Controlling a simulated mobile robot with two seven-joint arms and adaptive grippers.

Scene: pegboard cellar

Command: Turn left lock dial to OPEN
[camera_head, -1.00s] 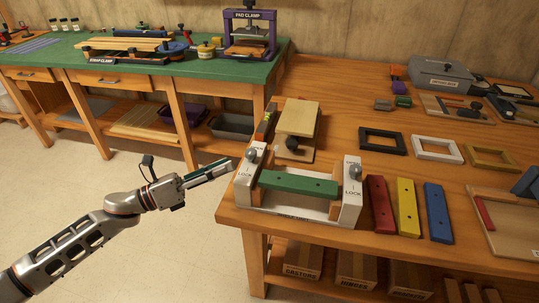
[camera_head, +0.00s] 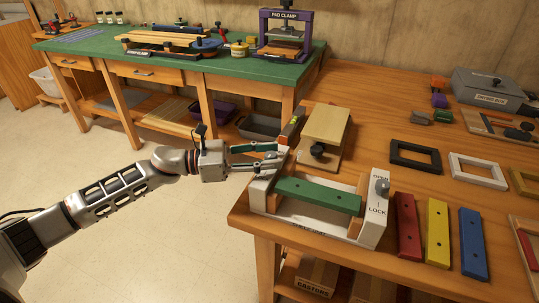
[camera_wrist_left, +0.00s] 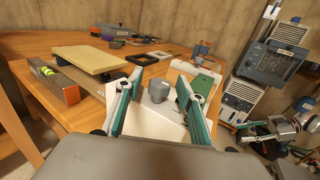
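The white fixture (camera_head: 300,226) sits at the front left of the wooden table, with a green bar (camera_head: 318,194) across it. Its left lock dial, a grey knob (camera_wrist_left: 158,91), shows in the left wrist view between my left gripper's fingers. My left gripper (camera_head: 281,157) is open at the left post, with a gap on each side of the knob; the fingers also show in the wrist view (camera_wrist_left: 160,112). In the head view the fingers mostly hide this dial and its lettering. The right lock dial (camera_head: 382,187) stands on the right post, labelled OPEN and LOCK.
A wooden block with a dark knob (camera_head: 326,136) stands just behind the fixture. Red (camera_head: 408,227), yellow (camera_head: 437,232) and blue (camera_head: 473,243) bars lie to its right. A level (camera_head: 291,127) lies behind my left gripper. Open floor lies left of the table.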

